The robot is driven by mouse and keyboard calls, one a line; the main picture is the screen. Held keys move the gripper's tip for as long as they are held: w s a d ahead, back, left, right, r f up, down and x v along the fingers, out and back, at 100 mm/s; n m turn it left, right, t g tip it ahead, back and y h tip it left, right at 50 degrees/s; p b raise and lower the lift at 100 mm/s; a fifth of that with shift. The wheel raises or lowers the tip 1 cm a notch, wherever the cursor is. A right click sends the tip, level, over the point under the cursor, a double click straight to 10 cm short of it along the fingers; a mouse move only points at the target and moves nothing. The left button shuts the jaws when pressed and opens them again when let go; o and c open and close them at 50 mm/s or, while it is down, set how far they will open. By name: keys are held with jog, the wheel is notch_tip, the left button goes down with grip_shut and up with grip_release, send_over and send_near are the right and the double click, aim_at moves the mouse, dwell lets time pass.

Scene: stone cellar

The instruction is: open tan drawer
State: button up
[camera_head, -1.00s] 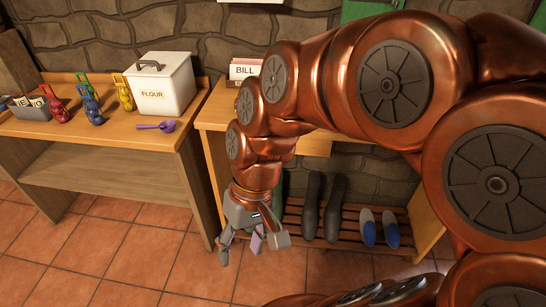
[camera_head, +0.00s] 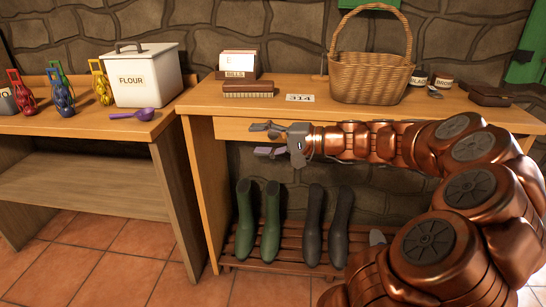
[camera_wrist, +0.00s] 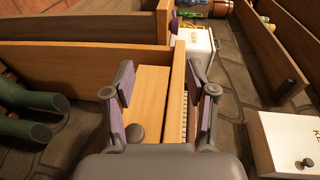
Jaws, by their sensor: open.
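The tan drawer (camera_head: 233,131) is a light wooden front under the tabletop in the head view, seemingly flush with the table. It also shows in the wrist view as a tan panel (camera_wrist: 153,88) between my fingers in the picture. A dark round knob (camera_wrist: 138,133) is on this panel, close to the gripper body. My gripper (camera_head: 266,140) is open and points left in front of the drawer in the head view. In the wrist view its fingers (camera_wrist: 163,90) are spread, with nothing held. My arm and gripper hide the right part of the drawer in the head view.
The table (camera_head: 300,108) bears a wicker basket (camera_head: 372,75), a brush (camera_head: 248,91) and a bills box (camera_head: 237,66). Boots (camera_head: 270,220) stand on a slatted rack (camera_head: 290,250) below. A second table (camera_head: 90,128) with a flour canister (camera_head: 145,75) stands at left.

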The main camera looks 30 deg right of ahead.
aim_at(277, 136)
jog(key=d+f+m+t+h+b, duration=0.2)
jog(key=d+f+m+t+b, duration=0.15)
jog(key=d, duration=0.75)
jog(key=x, duration=0.4)
jog(key=b+x, duration=0.1)
jog(key=x, duration=0.2)
jog(key=shift+w+f, duration=0.15)
jog(key=shift+f, duration=0.15)
jog(key=shift+h, duration=0.4)
grip_shut()
